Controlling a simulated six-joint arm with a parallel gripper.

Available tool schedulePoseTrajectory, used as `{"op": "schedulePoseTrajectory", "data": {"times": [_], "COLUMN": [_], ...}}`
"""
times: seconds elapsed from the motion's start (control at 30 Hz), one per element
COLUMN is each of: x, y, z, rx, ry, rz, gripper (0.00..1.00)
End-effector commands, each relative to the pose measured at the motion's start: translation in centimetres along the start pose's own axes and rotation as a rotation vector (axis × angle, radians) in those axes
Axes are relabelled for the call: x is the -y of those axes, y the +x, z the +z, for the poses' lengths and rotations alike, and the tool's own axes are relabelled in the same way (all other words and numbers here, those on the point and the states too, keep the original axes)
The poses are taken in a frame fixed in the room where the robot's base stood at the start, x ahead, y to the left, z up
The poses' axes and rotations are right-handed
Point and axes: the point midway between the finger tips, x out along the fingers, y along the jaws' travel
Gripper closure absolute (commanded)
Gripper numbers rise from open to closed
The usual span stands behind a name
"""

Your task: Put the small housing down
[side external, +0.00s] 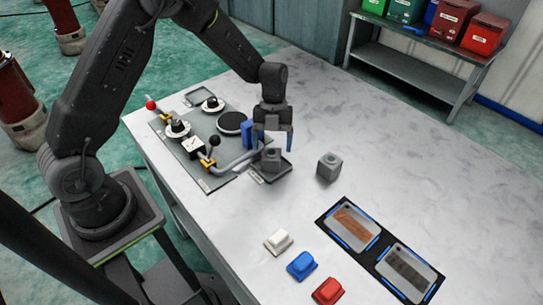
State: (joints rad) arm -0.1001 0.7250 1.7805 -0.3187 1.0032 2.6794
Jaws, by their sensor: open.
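The small housing (271,158) is a grey block with a round top. It sits in or on a dark square tray (280,174) at the right edge of the grey fixture board. My gripper (270,139) is just above it, pointing down, with its fingers apart. The fingers do not appear to close on the housing. Whether a finger touches it I cannot tell. A second grey block (328,167) with a round top stands alone on the table to the right.
The fixture board (205,150) holds knobs, a black disc (231,123) and a grey pipe. White (278,240), blue (302,265) and red (327,291) blocks lie in front. A black mat (375,247) with two panels is at front right. The table's right side is clear.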

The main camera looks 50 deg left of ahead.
Motion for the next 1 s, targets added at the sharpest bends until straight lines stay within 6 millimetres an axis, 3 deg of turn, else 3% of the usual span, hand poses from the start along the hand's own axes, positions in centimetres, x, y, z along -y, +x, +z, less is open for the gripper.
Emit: {"op": "schedulePoseTrajectory", "data": {"times": [0.1,0.3,0.67,0.77,1.0], "x": [0.0,0.0,-0.2,-0.6,-3.5], "y": [-2.8,-5.9,-8.1,-9.9,-14.9], "z": [0.1,0.1,-0.7,-2.4,-9.2], "rx": [0.004,0.002,0.021,0.071,0.23], "ry": [0.0,-0.001,-0.049,-0.18,-0.722], "rz": [-0.003,-0.002,-0.005,-0.026,-0.177], "gripper": [0.22,0.22,0.22,0.22,0.22]}}
